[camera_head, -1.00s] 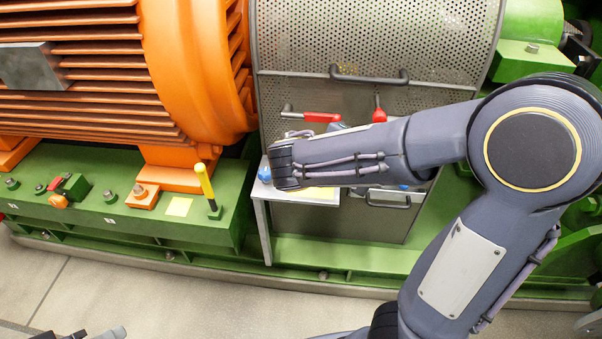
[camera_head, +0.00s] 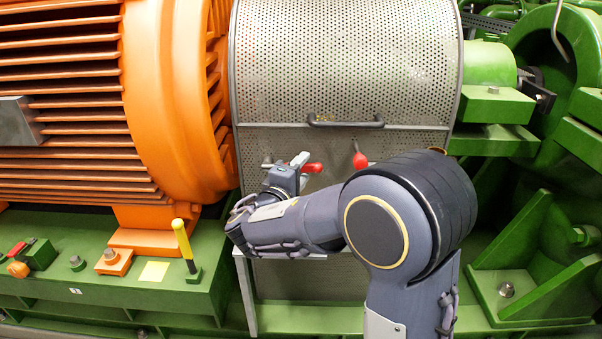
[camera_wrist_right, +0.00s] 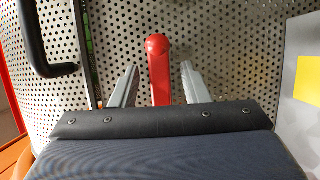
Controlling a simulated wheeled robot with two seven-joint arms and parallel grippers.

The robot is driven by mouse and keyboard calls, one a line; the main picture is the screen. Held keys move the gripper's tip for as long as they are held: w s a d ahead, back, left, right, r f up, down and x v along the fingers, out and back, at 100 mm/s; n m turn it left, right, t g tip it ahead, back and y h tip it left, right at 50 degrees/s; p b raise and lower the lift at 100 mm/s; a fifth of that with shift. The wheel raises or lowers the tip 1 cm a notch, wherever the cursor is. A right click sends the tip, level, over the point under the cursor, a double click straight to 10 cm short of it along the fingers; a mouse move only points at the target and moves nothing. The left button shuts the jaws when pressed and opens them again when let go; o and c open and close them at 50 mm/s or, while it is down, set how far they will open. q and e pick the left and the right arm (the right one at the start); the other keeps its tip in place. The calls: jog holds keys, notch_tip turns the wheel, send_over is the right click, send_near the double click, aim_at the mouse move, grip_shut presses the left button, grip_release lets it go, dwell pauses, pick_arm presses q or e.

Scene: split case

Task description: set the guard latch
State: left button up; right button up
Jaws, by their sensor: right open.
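The guard (camera_head: 345,60) is a perforated metal cover with a black bar handle (camera_head: 345,121). Below its seam are two red-handled latches. My right gripper (camera_head: 299,170) is at the left handle, coming from the lower left. In the right wrist view, the red handle (camera_wrist_right: 158,70) stands between the two open fingers of my right gripper (camera_wrist_right: 158,87), with a gap on each side. The handle's base is hidden. My left gripper is out of view.
A yellow lever (camera_head: 183,240) rises from the green base at left. The orange motor (camera_head: 170,90) is left of the guard. Green machinery (camera_head: 540,260) fills the right.

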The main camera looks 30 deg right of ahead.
grip_shut()
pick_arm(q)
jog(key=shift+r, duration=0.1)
pick_arm(e)
jog(key=shift+r, duration=0.1)
dwell(0.3)
